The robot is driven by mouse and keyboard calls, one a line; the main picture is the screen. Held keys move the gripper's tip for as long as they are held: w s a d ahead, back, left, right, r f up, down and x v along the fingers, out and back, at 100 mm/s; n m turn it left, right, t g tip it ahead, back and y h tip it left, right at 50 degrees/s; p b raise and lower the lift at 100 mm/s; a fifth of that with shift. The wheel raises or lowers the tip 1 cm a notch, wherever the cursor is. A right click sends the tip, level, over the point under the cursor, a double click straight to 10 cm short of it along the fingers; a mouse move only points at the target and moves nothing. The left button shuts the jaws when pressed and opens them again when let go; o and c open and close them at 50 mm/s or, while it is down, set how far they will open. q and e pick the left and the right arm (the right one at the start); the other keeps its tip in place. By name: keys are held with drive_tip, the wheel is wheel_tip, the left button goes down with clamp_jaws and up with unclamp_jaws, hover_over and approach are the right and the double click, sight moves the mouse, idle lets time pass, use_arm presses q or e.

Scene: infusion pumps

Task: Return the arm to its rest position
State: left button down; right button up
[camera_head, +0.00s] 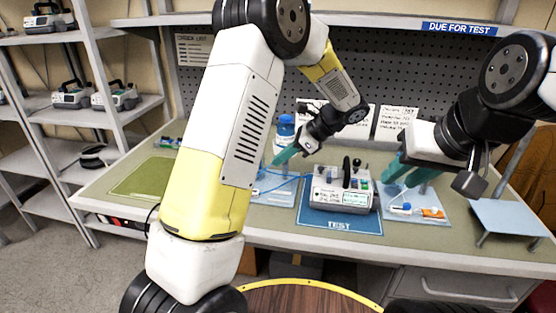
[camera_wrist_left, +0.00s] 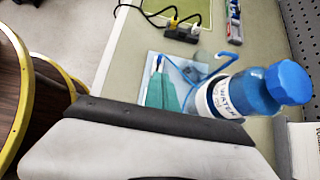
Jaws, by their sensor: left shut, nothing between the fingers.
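My left arm crosses the head view from the bottom left. Its gripper (camera_head: 283,157) has teal fingers closed together with nothing between them, over the bench beside a blue-capped water bottle (camera_head: 285,131). In the left wrist view the closed fingers (camera_wrist_left: 160,80) point toward a light mat (camera_wrist_left: 172,65) with blue tubing on it, and the bottle (camera_wrist_left: 225,97) stands close by. My right gripper (camera_head: 402,175) is at the right above another mat, its teal fingers apart. An infusion pump (camera_head: 342,188) stands between the grippers on a blue TEST mat (camera_head: 340,222).
The right mat (camera_head: 428,193) holds a syringe-like item (camera_head: 415,211). A small raised stand (camera_head: 508,216) is at the right. A green mat (camera_head: 143,178) lies bare at the left. More pumps (camera_head: 72,95) sit on side shelves. A pegboard and overhead shelf bound the back.

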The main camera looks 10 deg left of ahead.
use_arm(q)
drive_tip(key=shift+d+r, duration=0.3)
drive_tip(key=shift+d, duration=0.05)
drive_tip(key=shift+s+r, duration=0.1)
